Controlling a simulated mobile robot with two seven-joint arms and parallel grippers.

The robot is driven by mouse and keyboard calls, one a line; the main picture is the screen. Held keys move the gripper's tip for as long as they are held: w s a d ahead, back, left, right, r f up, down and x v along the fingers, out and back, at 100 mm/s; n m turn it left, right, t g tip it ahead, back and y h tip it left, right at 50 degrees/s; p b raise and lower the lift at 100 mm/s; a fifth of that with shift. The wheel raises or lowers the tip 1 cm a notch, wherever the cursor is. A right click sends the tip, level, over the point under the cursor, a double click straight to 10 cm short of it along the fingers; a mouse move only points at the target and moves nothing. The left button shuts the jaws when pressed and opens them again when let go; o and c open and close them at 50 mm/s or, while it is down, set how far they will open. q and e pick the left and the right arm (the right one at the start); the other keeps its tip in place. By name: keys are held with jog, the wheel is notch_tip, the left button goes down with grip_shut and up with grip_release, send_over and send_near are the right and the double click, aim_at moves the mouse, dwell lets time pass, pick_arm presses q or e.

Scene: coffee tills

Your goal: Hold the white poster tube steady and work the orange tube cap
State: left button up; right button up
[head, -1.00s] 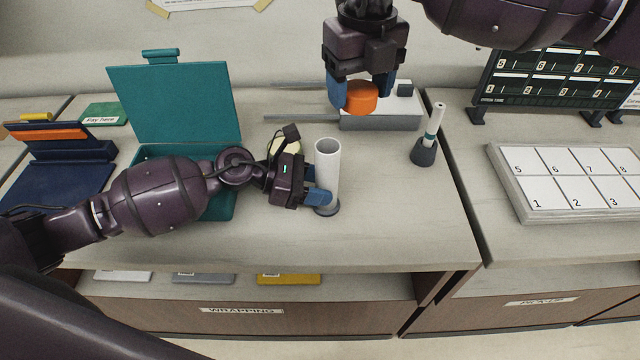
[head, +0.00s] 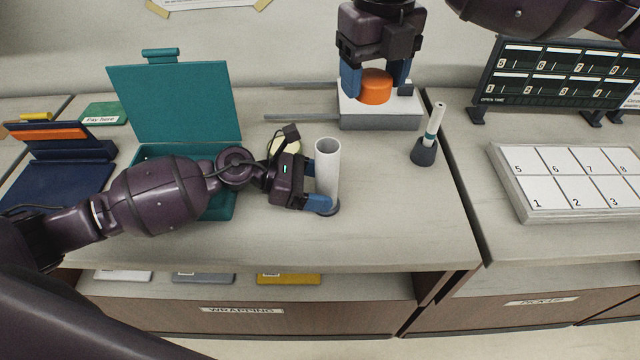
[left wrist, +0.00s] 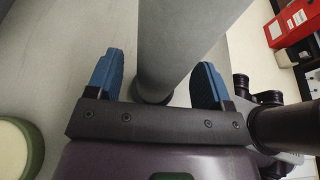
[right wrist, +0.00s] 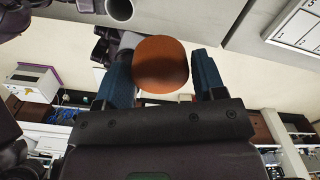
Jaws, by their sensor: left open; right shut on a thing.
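The white poster tube (head: 327,165) stands upright on the counter, its open top up and a dark ring (head: 330,210) at its foot. My left gripper (head: 319,201) is low at the tube, its fingers open. In the left wrist view the tube (left wrist: 172,50) stands between the two blue fingers, with a gap showing on each side. My right gripper (head: 377,88) is shut on the orange tube cap (head: 376,90), held up behind and to the right of the tube. The right wrist view also shows the cap (right wrist: 161,66) between the fingers.
A teal open box (head: 175,105) stands left of the tube, partly behind my left arm. A grey and white device (head: 380,122) lies behind, below the cap in the picture. A pen-like stick in a dark holder (head: 424,152) stands to the right. The counter front is clear.

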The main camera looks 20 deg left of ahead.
pick_arm(q)
jog(key=shift+a, duration=0.1)
jog(key=v, duration=1.2)
jog(key=shift+s, duration=0.1)
